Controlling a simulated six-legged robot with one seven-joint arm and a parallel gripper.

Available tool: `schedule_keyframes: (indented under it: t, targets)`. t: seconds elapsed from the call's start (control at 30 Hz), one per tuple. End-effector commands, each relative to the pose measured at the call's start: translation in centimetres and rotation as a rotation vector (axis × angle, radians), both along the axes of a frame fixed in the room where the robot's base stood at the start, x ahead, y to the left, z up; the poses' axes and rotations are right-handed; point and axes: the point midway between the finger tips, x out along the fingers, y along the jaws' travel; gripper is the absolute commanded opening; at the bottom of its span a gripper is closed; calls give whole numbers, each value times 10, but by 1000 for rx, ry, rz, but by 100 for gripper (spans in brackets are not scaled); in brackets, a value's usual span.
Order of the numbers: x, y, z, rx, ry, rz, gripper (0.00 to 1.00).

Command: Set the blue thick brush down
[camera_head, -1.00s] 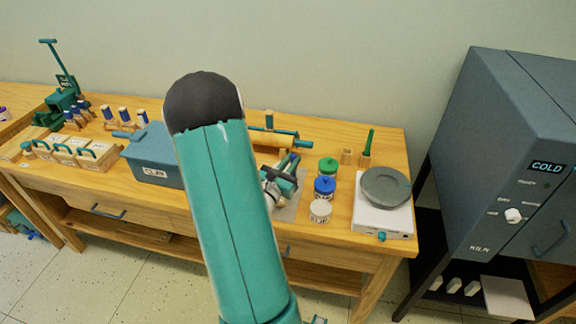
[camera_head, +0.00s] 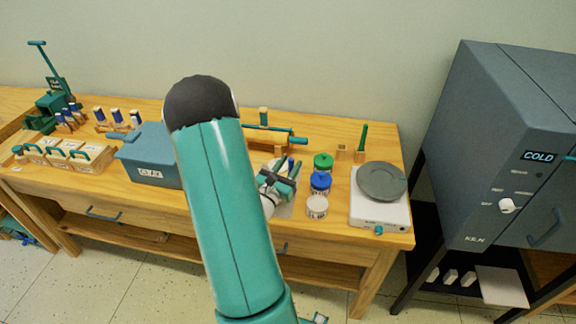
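My gripper (camera_head: 285,170) is over the middle of the wooden workbench, partly behind my large teal arm link. Its two teal fingers point away from me, with a gap between them. A small blue piece (camera_head: 291,163) shows at the fingers, possibly part of the blue thick brush. The view is too small to tell whether it is gripped or only beside them. The rest of the brush is hidden.
Close right of my gripper stand a green-lidded jar (camera_head: 323,162), a blue-lidded jar (camera_head: 320,183) and a white jar (camera_head: 317,207). A scale (camera_head: 381,213) stands farther right. A clay bin (camera_head: 150,160) is left, a rolling pin (camera_head: 265,138) behind. The kiln (camera_head: 500,140) stands right of the bench.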

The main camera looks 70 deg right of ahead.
Motion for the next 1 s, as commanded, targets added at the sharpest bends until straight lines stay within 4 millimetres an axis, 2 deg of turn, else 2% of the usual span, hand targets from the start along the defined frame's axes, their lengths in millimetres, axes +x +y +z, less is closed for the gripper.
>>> schedule_keyframes:
  t: [0.27, 0.37, 0.73, 0.83, 1.0]
  targets:
    - [3, 4, 2, 2, 0, 2, 36]
    - [6, 19, 0, 3, 2, 5, 36]
    - [18, 95, -11, 2, 2, 6, 36]
    - [20, 108, -14, 1, 1, 4, 36]
    - [21, 118, -15, 0, 0, 2, 36]
